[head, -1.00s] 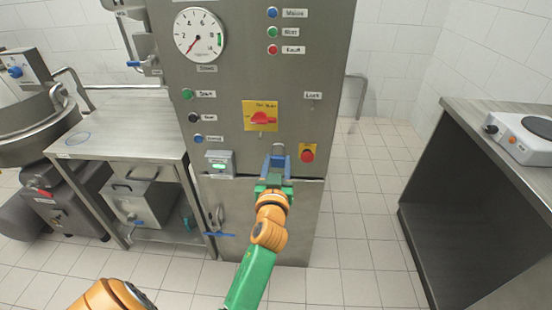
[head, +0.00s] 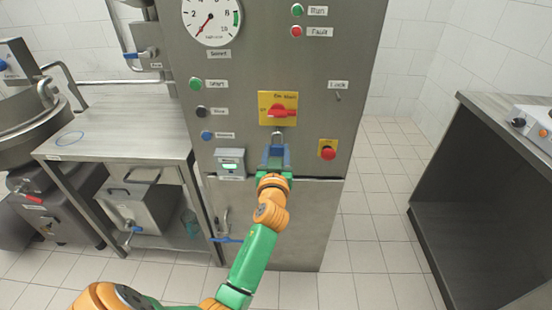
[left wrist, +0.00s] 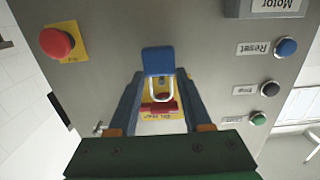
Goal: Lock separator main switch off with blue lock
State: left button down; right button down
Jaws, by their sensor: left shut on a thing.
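The main switch (head: 283,111) is a red handle on a yellow plate on the grey cabinet front, and the handle lies roughly horizontal. In the left wrist view the red switch (left wrist: 158,107) shows beyond the lock's shackle. My left gripper (head: 276,158) is just below the switch plate, shut on the blue lock (left wrist: 158,62). The lock's metal shackle (left wrist: 161,90) points toward the switch. My right gripper is not in view.
A red stop button (head: 327,150) on a yellow plate is right of my gripper. An empty hook sits under the "Lock" label (head: 338,84). A small grey box with a green display (head: 230,162) is to the left. A steel table (head: 115,140) stands left, a dark-sided counter (head: 470,190) right.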

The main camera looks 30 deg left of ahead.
aim_at(277, 149)
pick_arm(q)
jog(key=shift+b+x, duration=0.35)
jog(key=shift+x, duration=0.75)
jog(key=shift+w+a+f+b, duration=0.35)
jog(key=shift+w+b, duration=0.05)
jog(key=shift+b, duration=0.15)
jog(key=shift+w, duration=0.2)
jog(key=shift+c, duration=1.3)
grip_release()
